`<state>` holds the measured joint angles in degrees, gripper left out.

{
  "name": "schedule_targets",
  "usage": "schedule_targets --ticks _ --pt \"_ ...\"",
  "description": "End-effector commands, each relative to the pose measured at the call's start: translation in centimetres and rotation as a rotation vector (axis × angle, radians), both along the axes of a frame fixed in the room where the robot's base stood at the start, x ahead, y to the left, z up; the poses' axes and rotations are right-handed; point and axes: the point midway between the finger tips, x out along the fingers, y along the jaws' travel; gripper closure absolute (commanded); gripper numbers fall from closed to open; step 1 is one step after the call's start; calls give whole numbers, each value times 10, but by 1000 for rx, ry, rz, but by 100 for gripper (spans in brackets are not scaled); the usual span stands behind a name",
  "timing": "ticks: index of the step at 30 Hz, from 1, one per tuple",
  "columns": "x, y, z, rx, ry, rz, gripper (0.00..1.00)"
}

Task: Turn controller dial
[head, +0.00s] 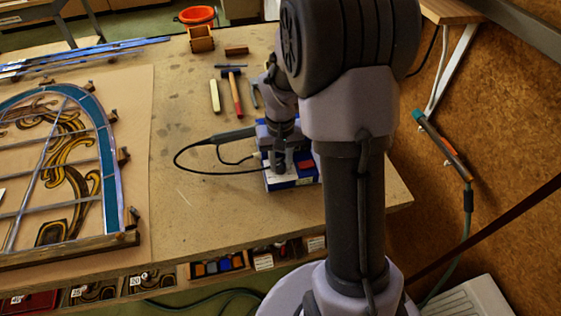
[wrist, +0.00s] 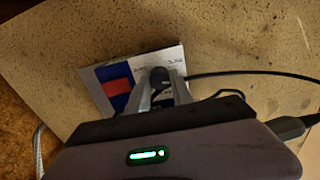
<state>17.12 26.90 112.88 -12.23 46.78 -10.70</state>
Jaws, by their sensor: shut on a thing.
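The controller (head: 304,181) is a small blue and white box with a red patch, on the workbench near its right edge. In the wrist view the controller (wrist: 112,84) lies below my gripper. Its dark round dial (wrist: 159,77) sits between my two fingers. My gripper (wrist: 159,88) is shut on the dial from above. In the head view my gripper (head: 277,165) reaches down to the box, and my arm hides part of it. The dial's pointer and setting cannot be read.
A black cable (head: 192,146) loops left of the controller. A leaded glass panel (head: 109,160) lies on a board at the left. A hammer (head: 236,95) and other tools lie farther back, near an orange bowl (head: 197,15). Bare bench lies between the panel and controller.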

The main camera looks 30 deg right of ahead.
Motion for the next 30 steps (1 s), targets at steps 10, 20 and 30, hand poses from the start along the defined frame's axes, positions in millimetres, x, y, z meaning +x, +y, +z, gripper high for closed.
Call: schedule_targets --ticks 10,20,30 --pt "0 0 -1 0 -1 -323 100" --pt "0 0 -1 0 0 -600 100" --pt "0 0 0 1 -1 -775 100"
